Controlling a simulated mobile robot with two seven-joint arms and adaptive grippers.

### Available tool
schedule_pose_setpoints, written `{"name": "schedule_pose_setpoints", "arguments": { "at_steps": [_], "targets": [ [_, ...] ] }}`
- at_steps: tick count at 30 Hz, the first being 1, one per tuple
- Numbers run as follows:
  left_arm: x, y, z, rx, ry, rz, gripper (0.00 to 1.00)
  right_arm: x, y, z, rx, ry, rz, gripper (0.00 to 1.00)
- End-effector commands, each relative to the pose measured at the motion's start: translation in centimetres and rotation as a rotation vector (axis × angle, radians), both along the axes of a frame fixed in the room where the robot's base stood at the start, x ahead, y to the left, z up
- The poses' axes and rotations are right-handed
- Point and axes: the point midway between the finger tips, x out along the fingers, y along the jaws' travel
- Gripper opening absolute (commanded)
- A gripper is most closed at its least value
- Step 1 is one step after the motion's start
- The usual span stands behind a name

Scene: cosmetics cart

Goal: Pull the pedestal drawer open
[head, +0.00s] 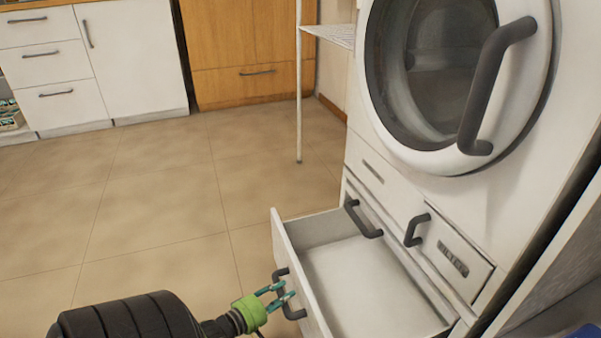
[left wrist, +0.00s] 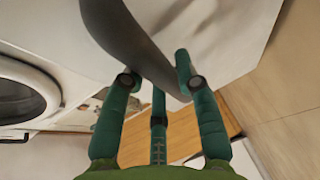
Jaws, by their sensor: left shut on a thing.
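The pedestal drawer (head: 362,287), under the white washing machine, stands pulled out, and its inside looks empty. Its dark curved handle (head: 288,283) is on the front panel. My left gripper (head: 281,297) reaches in from the lower left and is shut on this handle. In the left wrist view the green fingers (left wrist: 158,80) are on either side of the dark handle (left wrist: 127,35), close to the white panel. My right gripper is not in view.
The washing machine door (head: 430,75) is closed above the drawer. Two more dark handles (head: 362,219) (head: 416,230) sit behind the open drawer. A thin white rack (head: 299,110) stands to the left of the machine. The tiled floor (head: 150,215) to the left is clear.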

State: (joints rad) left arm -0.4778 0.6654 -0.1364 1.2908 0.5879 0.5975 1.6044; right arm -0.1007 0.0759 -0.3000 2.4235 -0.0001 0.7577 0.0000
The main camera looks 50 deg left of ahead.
Motion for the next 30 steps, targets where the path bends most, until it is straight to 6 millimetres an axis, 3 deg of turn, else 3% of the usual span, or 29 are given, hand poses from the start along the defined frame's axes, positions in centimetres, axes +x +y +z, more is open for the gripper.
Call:
{"name": "schedule_pose_setpoints", "arguments": {
  "at_steps": [6,17,18,19,30],
  "targets": [
    [-1.4,0.6,0.0,-0.003,-0.001,0.0,0.0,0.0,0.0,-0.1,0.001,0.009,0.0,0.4],
    [-1.5,0.6,0.0,-0.003,-0.001,0.0,0.0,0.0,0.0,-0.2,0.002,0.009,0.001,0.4],
    [-1.5,0.6,0.0,-0.003,-0.001,0.0,0.43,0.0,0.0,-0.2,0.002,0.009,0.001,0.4],
    [-1.5,0.6,0.0,-0.003,-0.001,0.0,0.55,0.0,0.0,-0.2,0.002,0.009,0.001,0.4],
    [-1.6,0.6,0.0,-0.001,0.0,0.0,0.56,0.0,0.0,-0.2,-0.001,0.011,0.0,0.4]
  ]
}}
